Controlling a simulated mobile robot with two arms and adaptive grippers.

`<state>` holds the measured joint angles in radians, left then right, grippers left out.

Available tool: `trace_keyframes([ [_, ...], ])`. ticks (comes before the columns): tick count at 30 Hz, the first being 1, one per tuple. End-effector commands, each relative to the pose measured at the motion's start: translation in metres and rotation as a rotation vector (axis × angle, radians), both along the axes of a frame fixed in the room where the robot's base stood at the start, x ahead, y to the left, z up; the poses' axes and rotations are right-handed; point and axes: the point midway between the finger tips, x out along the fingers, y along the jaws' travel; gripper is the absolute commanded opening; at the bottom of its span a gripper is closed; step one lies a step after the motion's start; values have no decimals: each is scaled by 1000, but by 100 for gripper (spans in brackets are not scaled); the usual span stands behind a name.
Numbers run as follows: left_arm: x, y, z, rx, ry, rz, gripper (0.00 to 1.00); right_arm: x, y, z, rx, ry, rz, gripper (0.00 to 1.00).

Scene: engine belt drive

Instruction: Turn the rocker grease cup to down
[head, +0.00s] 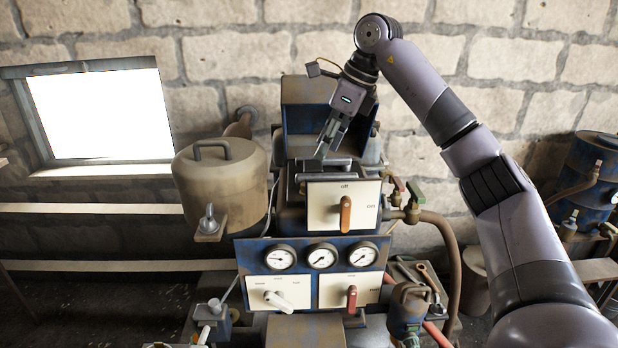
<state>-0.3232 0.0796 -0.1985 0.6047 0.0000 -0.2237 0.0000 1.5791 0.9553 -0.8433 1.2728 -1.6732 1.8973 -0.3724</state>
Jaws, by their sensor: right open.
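My right gripper (328,140) reaches down from the upper right, in front of the open blue box on the machine. It is open, with its fingertips just above the top of the upper panel block (318,166); I cannot tell if they touch it. No part is clearly labelled as the rocker grease cup. A small grey winged fitting (208,219) stands upright on a bracket at the left, below the lidded pot, and another pale fitting (214,306) sits lower down; either might be it. My left gripper is not in view.
The upper panel has an orange handle (345,215) pointing down. Three gauges (322,257) sit below it. Lower panels carry a white handle (279,301) and a red handle (351,299). A lidded pot (222,182) stands left; valves and a pipe (447,250) stand right.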

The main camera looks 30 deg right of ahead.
Motion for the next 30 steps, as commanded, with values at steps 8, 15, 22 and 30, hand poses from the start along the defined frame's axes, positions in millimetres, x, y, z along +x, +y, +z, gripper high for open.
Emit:
trace_keyframes([
  [8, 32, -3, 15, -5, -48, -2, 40, 18, 13, -54, 0, 5, 1, 40],
  [15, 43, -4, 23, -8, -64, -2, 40, 29, 20, -84, -1, 2, 0, 40],
  [22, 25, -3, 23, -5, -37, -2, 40, 31, 22, -92, 0, 0, 1, 40],
  [30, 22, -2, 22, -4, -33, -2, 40, 31, 22, -92, 0, -1, 1, 34],
])
